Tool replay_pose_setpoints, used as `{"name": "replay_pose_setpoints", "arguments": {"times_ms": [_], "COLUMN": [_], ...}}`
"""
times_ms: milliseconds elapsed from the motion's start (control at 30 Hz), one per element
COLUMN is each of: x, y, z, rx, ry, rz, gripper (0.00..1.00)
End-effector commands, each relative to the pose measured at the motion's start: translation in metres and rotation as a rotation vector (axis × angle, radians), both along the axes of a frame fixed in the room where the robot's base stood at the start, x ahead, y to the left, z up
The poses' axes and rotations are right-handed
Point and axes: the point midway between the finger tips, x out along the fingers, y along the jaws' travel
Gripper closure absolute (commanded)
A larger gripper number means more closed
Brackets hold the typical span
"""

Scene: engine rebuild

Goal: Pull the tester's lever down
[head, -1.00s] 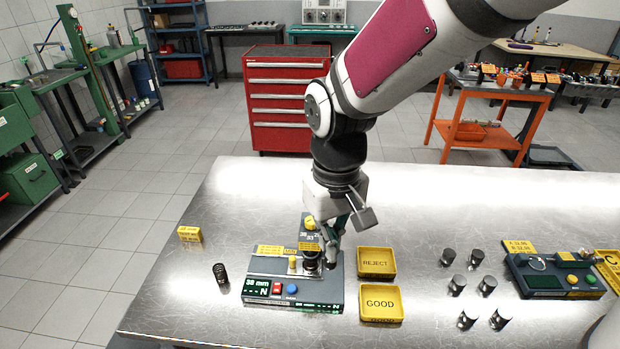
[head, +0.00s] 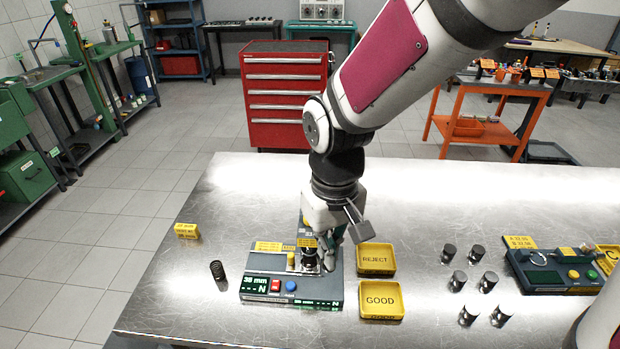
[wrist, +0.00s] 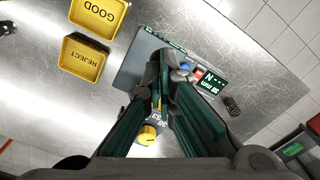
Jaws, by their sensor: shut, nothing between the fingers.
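The tester (head: 255,290) is a dark grey box on the metal table, with a green display reading "38 mm" and "--- N", a red button and a blue button. A short yellow knob (head: 290,259) stands on its top plate. My gripper (head: 328,262) is over the right part of the tester, beside a dark round part (head: 310,262). In the wrist view my gripper (wrist: 160,85) has its fingertips together over the tester (wrist: 140,62). The lever is hard to make out; my fingers and wrist hide much of that side. A yellow knob (wrist: 147,135) shows between the fingers.
A dark coil spring (head: 217,271) stands left of the tester. Yellow REJECT (head: 376,273) and GOOD (head: 382,314) trays lie close on its right. Several dark cylinders (head: 458,281) and a second device (head: 560,278) stand farther right. The table's left front is clear.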

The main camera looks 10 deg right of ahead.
Motion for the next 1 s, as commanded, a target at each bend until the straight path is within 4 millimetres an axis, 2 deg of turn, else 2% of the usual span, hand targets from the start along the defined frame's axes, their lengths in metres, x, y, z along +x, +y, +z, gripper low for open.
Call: {"name": "replay_pose_setpoints", "arguments": {"times_ms": [233,667,1000], "x": [-0.003,-0.004,-0.006], "y": [0.0,0.001,0.001], "z": [-0.013,-0.015,-0.03], "rx": [-0.001,0.0,-0.001], "ry": [0.003,0.001,0.002], "rz": [0.001,0.001,0.001], "gripper": [1.0,1.0,1.0]}}
